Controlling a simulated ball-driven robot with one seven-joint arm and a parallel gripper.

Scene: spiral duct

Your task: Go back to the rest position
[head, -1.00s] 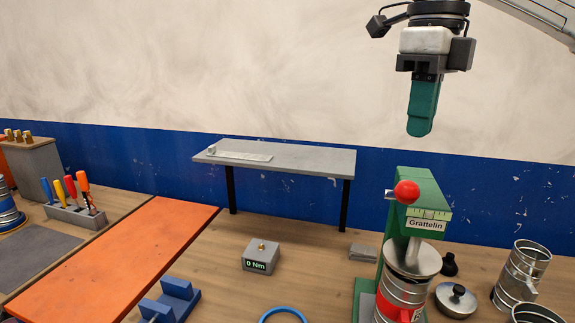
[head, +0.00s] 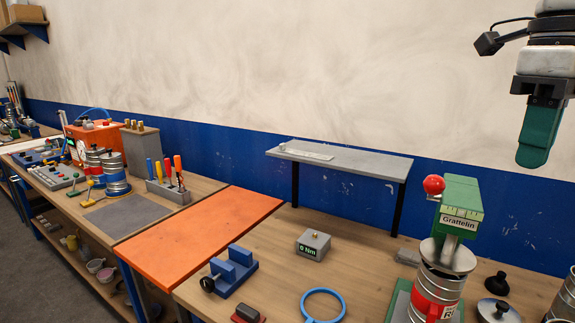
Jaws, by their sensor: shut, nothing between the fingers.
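My gripper (head: 537,140) hangs at the upper right of the head view, pointing down, with green fingers. It is shut and empty. It is up in front of the bare wall, above the bench and clear of everything on it. Below it stands the green press (head: 461,200) with a red ball knob and a "Grattelin" label. A metal duct piece with a red band (head: 436,290) sits in the press. No marker for the rest position shows.
A grey raised shelf (head: 350,162) stands at the back of the bench. A screwdriver rack (head: 168,190) is further left.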

